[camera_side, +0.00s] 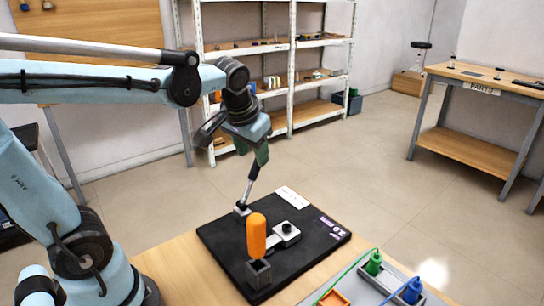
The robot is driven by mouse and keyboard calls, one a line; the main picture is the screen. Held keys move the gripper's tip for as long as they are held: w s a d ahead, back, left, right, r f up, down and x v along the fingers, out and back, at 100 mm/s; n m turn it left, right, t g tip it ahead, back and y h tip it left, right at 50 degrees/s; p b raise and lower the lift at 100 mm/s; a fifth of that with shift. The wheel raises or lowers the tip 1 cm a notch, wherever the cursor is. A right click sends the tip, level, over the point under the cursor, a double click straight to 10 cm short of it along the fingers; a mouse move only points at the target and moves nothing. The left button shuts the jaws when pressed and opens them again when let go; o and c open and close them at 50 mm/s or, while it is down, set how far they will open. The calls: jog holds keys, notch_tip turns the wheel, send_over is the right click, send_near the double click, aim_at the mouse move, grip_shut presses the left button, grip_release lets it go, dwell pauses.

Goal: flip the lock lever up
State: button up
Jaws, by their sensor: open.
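A black board (220,240) lies on the wooden table. On it an orange handle (256,236) stands roughly upright above a dark square bracket (258,273). A grey bar with a round knob (287,230) lies beside it. Behind these, a thin tilted rod with a dark upper part (252,178) rises from a small metal base (242,209). My gripper (253,158), with green fingers, is open at the rod's upper end, above the board's far side. I cannot tell whether it touches the rod, or which part is the lock lever.
A grey panel with a green plug (374,262) and a blue plug (413,291) is at the front right, near an orange tray (333,298). A white card (291,197) lies at the board's far edge. Shelves (270,80) and a side table (485,75) stand well back.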

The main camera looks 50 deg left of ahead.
aim_at(255, 164)
jog(key=shift+x, duration=2.95)
grip_shut()
